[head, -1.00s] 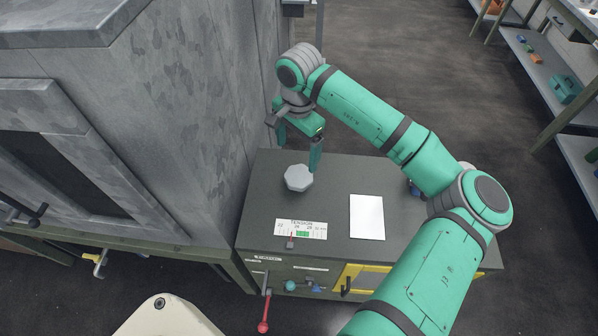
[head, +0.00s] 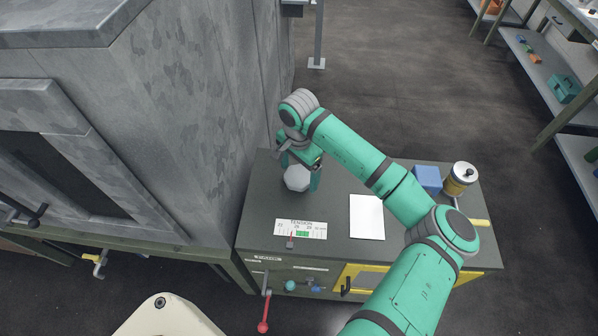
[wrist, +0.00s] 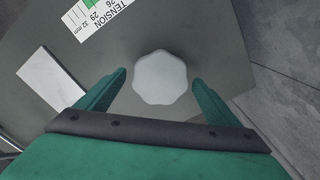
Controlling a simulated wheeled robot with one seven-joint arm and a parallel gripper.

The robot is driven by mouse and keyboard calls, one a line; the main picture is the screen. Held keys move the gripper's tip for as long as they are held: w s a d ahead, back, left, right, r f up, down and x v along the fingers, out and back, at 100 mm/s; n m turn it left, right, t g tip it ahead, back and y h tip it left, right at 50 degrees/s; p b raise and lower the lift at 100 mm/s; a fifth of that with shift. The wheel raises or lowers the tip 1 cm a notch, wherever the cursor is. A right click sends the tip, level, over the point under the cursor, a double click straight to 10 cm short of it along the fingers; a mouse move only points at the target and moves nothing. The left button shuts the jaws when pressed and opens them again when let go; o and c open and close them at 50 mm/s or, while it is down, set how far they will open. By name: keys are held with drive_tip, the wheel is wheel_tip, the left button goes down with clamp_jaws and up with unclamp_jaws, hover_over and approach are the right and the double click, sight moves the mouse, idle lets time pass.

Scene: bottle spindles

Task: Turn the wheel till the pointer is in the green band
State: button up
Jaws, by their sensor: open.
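The wheel is a light grey lobed knob (head: 297,178) on the dark grey bench top; it also shows in the wrist view (wrist: 160,78). My gripper (head: 300,180) is open, with one finger on either side of the wheel. In the wrist view my gripper (wrist: 158,82) shows a gap between each finger and the wheel. The white tension scale (head: 314,229) lies in front of the wheel, with a green band (head: 303,234) near its middle. The red pointer (head: 291,236) sits to the left of the green band.
A white sheet (head: 367,217) lies right of the scale. A blue block (head: 427,179) and a yellow-banded canister (head: 461,178) stand at the bench's right. A grey cabinet wall (head: 220,120) rises close on the left. A red-handled lever (head: 264,312) hangs at the front.

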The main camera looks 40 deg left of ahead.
drive_tip(key=c, duration=1)
drive_tip(key=shift+c, duration=0.2)
drive_tip(key=shift+m, duration=0.3)
